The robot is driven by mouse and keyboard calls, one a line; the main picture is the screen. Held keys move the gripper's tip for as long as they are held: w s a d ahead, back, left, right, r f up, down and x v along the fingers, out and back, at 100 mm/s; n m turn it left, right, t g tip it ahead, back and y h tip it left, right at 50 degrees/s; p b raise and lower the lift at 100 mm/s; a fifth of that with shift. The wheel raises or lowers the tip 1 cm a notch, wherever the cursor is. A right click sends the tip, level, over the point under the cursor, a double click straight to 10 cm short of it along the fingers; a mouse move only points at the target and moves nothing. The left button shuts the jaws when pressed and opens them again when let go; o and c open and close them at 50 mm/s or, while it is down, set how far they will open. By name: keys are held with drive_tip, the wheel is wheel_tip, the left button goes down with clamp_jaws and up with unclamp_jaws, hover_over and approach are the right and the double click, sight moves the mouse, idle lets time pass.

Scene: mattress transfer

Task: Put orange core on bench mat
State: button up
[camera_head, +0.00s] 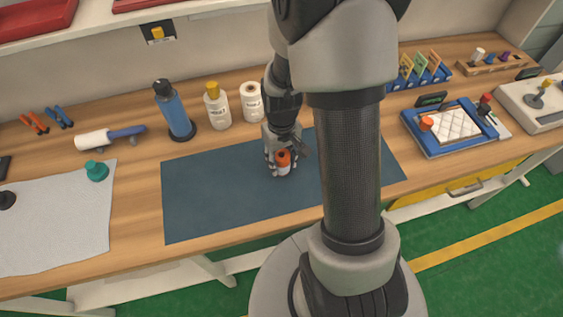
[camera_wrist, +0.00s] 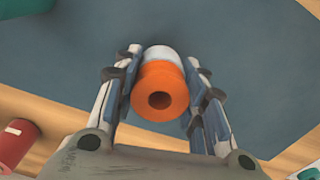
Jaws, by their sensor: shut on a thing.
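The orange core (camera_head: 283,156) is a small cylinder with an orange top with a hole and a pale lower part. My gripper (camera_head: 281,163) is shut on it, over the dark blue bench mat (camera_head: 210,200). In the wrist view the core (camera_wrist: 160,92) sits upright between the two fingers of my gripper (camera_wrist: 160,85), with the mat (camera_wrist: 265,60) behind it. I cannot tell whether the core's bottom touches the mat. My arm hides part of the mat's right side in the head view.
A blue bottle (camera_head: 174,112) and white bottles (camera_head: 216,107) stand behind the mat. A grey cloth (camera_head: 55,225) with a teal knob (camera_head: 96,171) lies to the left. A blue-framed tray (camera_head: 455,130) holding an orange-topped piece is to the right. The mat's left part is clear.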

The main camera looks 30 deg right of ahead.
drive_tip(key=shift+f, duration=0.4)
drive_tip(key=shift+f, duration=0.2)
drive_tip(key=o, duration=1.1)
drive_tip(key=shift+o, duration=0.2)
drive_tip(key=shift+r, duration=0.15)
drive_tip(key=s+a+r+t+p, duration=0.1)
drive_tip(key=s+a+r+p, duration=0.15)
drive_tip(key=r, duration=0.95)
drive_tip(key=s+a+r+t+p, duration=0.15)
drive_tip(key=a+r, duration=0.25)
drive_tip(key=r, duration=0.8)
drive_tip(key=s+a+r+n+t, duration=0.1)
drive_tip(key=s+a+r, duration=0.3)
drive_tip(key=s, duration=0.5)
drive_tip(key=shift+s+r+t, duration=0.3)
drive_tip(key=shift+r+t, duration=0.25)
drive_tip(key=shift+r, duration=0.35)
